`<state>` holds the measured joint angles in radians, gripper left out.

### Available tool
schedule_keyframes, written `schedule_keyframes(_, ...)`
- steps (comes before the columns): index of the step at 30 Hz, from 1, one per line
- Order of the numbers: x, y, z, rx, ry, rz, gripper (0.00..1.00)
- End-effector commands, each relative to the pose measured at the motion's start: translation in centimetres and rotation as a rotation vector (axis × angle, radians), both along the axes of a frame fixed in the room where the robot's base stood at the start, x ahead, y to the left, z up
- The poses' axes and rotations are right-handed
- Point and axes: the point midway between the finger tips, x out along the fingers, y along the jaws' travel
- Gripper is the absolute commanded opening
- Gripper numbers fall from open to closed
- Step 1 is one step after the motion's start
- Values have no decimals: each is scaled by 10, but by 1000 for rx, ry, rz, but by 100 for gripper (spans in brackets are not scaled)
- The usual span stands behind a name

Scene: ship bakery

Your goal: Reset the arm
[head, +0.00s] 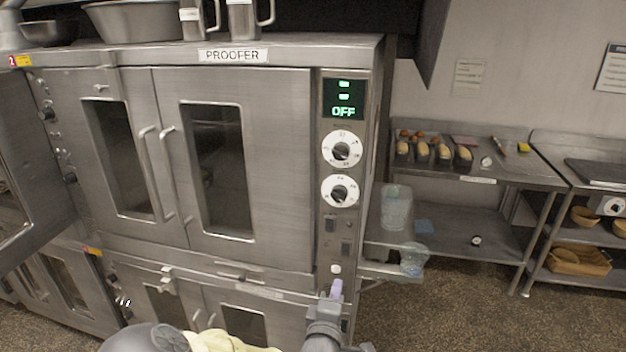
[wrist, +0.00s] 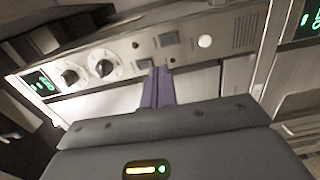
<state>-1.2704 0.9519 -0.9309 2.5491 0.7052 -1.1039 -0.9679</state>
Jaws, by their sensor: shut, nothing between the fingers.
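My gripper (head: 336,287) shows at the bottom of the head view, in front of the lower part of the proofer's control panel (head: 330,230). Its purple fingers (wrist: 158,86) are together and empty in the wrist view, pointing toward a panel with dials and switches. I cannot tell from these frames whether they touch the panel. My arm shows at the bottom of the head view, with most of it out of frame.
The steel proofer (head: 240,160) fills the left and middle, its two upper doors shut and its display reading OFF. An open door (head: 15,180) stands at far left. A steel table (head: 490,170) with loaf tins and a shelf (head: 580,235) with baskets stand right. Floor (head: 450,315) is clear there.

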Motion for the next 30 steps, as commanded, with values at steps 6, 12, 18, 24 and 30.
schedule_keyframes(6,-4,-39,-45,269,191,-135,0)
schedule_keyframes(12,-25,-57,-87,624,411,-290,0)
schedule_keyframes(18,-52,-58,-99,932,579,-422,0)
schedule_keyframes(24,-80,-57,-85,1170,705,-535,0)
schedule_keyframes(30,-111,-63,-55,1322,786,-645,0)
